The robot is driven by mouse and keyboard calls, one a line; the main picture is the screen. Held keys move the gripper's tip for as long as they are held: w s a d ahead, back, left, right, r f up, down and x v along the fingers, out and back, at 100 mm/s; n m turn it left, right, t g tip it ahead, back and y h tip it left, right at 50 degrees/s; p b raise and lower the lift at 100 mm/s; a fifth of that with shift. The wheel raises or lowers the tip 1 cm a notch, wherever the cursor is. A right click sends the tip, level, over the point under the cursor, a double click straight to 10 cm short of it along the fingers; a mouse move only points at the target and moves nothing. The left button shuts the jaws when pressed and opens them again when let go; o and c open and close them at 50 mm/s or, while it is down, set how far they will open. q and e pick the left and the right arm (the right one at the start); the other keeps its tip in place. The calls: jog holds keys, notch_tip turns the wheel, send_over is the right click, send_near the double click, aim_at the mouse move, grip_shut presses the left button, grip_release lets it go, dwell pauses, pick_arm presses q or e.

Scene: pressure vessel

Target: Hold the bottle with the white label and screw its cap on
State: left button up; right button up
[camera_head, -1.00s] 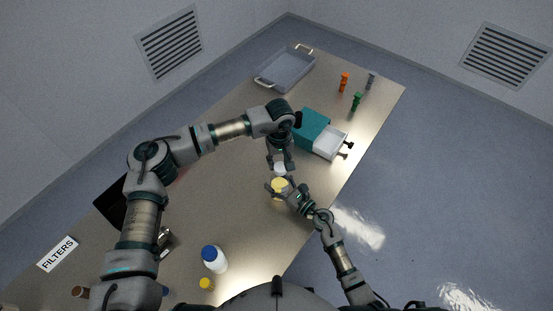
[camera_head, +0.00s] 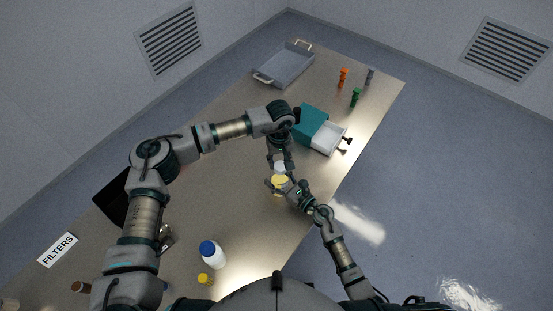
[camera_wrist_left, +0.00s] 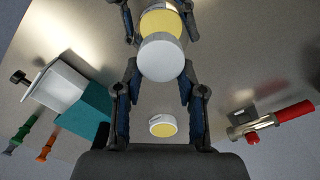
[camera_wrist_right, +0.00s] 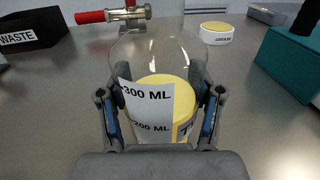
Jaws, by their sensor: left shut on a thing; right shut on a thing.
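The bottle (camera_wrist_right: 147,100) is clear, with yellow contents and a white label reading 300 ML and 200 ML. My right gripper (camera_head: 281,188) is shut around its sides, and its fingers also show in the right wrist view (camera_wrist_right: 158,100). In the head view the bottle's yellow (camera_head: 280,181) shows between the fingers. My left gripper (camera_head: 281,165) points down from above, shut on a round white cap (camera_wrist_left: 161,57). The cap is close to the bottle's top; contact or seating on the mouth cannot be told. The cap is not seen in the right wrist view.
A GREASE tin (camera_wrist_right: 215,33) and a red-handled valve (camera_wrist_right: 108,14) lie beyond the bottle. A teal box (camera_head: 311,122) with an open white drawer (camera_head: 328,138) stands to the right. A blue-capped white bottle (camera_head: 212,255) stands nearer me. A grey tray (camera_head: 284,65) is at the far end.

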aim_at(286, 172)
pick_arm(q)
jog(key=shift+d+f, duration=0.15)
jog(key=shift+d, duration=0.7)
jog(key=shift+a+f, duration=0.4)
jog(key=shift+a, duration=0.4)
jog(key=m, duration=0.1)
jog(key=d+m, duration=0.1)
jog(key=m, duration=0.1)
jog(key=shift+m, duration=0.3)
jog(key=m, duration=0.3)
jog(key=d+m, duration=0.1)
jog(key=shift+s+m, duration=0.25)
jog(key=shift+m, duration=0.15)
jog(key=m, duration=0.3)
jog(key=shift+s+d+m, duration=0.25)
jog(key=shift+s+m, duration=0.05)
jog(key=shift+m, duration=0.1)
jog(key=shift+o, duration=0.2)
jog(key=shift+m, duration=0.5)
jog(key=shift+s+a, duration=0.1)
jog(key=shift+a, duration=0.2)
jog(key=o, duration=0.7)
jog(key=shift+o, duration=0.2)
